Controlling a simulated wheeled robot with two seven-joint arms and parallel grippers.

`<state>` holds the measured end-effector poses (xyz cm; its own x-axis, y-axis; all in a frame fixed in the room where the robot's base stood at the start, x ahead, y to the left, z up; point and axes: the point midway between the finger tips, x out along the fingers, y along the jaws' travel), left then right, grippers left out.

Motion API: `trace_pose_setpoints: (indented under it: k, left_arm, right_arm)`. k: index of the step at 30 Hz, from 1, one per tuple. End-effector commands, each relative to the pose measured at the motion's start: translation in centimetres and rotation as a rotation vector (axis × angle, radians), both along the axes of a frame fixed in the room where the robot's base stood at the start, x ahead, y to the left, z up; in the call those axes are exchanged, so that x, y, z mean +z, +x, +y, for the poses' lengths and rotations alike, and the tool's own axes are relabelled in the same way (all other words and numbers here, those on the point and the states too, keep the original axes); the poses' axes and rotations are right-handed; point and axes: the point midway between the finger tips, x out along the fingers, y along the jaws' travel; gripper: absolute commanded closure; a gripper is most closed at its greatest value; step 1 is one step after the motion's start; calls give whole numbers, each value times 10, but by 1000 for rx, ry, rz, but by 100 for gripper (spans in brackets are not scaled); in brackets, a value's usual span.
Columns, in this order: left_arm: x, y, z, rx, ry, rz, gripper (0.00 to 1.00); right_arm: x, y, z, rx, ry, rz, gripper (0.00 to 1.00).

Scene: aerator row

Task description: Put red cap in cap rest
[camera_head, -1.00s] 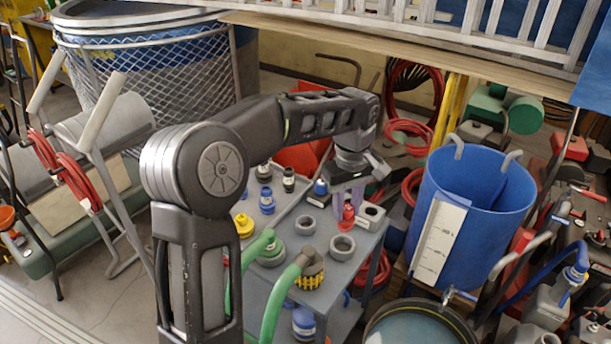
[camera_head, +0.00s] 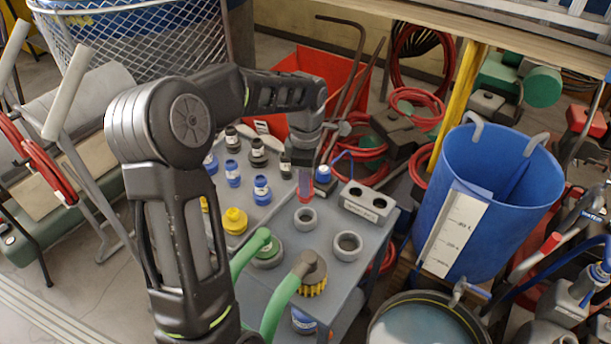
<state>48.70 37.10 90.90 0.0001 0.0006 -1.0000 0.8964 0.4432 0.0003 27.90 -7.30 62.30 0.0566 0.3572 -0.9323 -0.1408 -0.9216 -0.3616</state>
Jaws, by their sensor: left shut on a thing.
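My left gripper (camera_head: 305,183) is shut on the red cap (camera_head: 306,197), which shows as a small red patch low between the fingers. The fingers hide most of it. The cap is over the grey cart top (camera_head: 290,240), just behind a small grey ring (camera_head: 304,219). I cannot tell whether it touches the surface. A larger grey ring (camera_head: 347,246) lies in front to the right. A grey block with two round holes (camera_head: 368,203) stands to the right. I cannot tell which of these is the cap rest. My right gripper is not in view.
Several dark and blue bottles, such as a blue one (camera_head: 262,190), stand left of the gripper. A yellow cap (camera_head: 235,221) and green-handled fittings (camera_head: 262,240) are near the left edge. A blue-topped piece (camera_head: 323,174) is close beside the fingers. A blue tub (camera_head: 490,205) stands right.

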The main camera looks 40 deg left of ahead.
Motion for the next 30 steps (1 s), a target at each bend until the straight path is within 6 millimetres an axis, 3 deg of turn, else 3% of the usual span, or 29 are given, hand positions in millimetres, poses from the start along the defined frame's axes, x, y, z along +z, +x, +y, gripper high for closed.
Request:
trace_pose_setpoints:
  k: [14,30]
  left_arm:
    - [-8,0,0,-1,0,1,100]
    - [-49,0,0,0,0,1,100]
  right_arm:
    - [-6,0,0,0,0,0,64]
    - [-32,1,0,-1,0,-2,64]
